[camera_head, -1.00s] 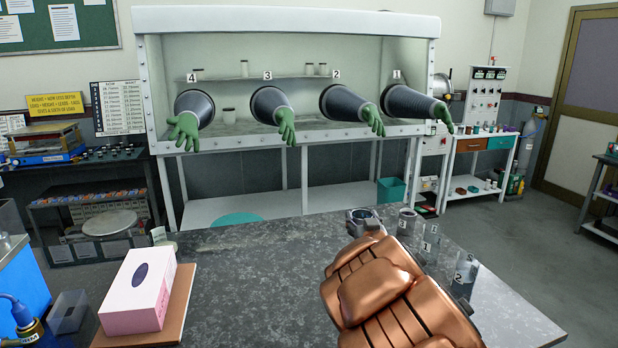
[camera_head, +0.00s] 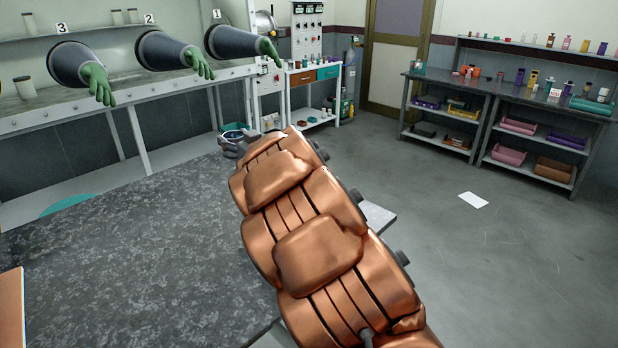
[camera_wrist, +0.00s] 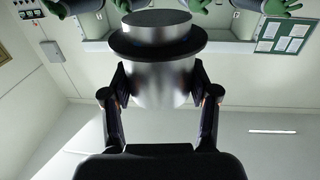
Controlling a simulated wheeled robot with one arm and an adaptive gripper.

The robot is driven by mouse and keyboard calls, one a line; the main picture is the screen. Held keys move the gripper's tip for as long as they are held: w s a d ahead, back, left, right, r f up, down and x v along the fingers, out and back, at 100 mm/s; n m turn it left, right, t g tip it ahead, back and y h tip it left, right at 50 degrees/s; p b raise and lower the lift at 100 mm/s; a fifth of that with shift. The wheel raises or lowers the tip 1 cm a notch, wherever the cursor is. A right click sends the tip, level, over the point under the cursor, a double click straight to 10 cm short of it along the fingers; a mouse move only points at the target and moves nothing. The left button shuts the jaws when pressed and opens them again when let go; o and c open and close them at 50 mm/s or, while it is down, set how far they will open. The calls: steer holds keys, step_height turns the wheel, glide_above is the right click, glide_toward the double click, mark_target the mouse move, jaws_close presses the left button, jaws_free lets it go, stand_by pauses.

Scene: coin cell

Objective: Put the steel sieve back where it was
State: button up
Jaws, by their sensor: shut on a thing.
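The steel sieve (camera_wrist: 160,75) is a shiny metal cylinder with a wide dark rim. It fills the middle of the wrist view, between the two dark fingers of my gripper (camera_wrist: 160,92), which are shut on its sides. In the head view my gripper (camera_head: 236,146) is small, at the far end of my copper-coloured arm, above the far right edge of the grey stone table (camera_head: 120,240). Only the round top of the sieve (camera_head: 236,133) shows there. My arm hides much of the table's right side.
The glove box (camera_head: 110,100) with green gloves stands behind the table. A small white bench (camera_head: 312,85) is beyond my gripper. Dark shelves (camera_head: 500,110) with bottles and bins line the right wall. A white sheet (camera_head: 473,200) lies on the open floor. The visible tabletop is mostly bare.

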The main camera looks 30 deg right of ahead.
steer(key=s+d+r+n+y+b, duration=0.1)
steer(key=s+d+y+b, duration=0.1)
steer(key=s+d, duration=0.35)
steer(key=s+d+n+y+b, duration=0.1)
steer(key=s+d+y, duration=0.15)
steer(key=d, duration=0.55)
steer(key=s+d+f+n+g+y+b, duration=0.1)
steer(key=s+d, duration=0.3)
steer(key=s, duration=0.4)
steer(key=s+d+f+n+g+y+b, duration=0.1)
steer(key=s+d, duration=0.3)
steer(key=s, duration=0.4)
steer(key=shift+s+d+f+b, duration=0.15)
steer(key=shift+s+f+b, duration=0.15)
steer(key=shift+f, duration=0.6)
steer(key=shift+w, duration=0.1)
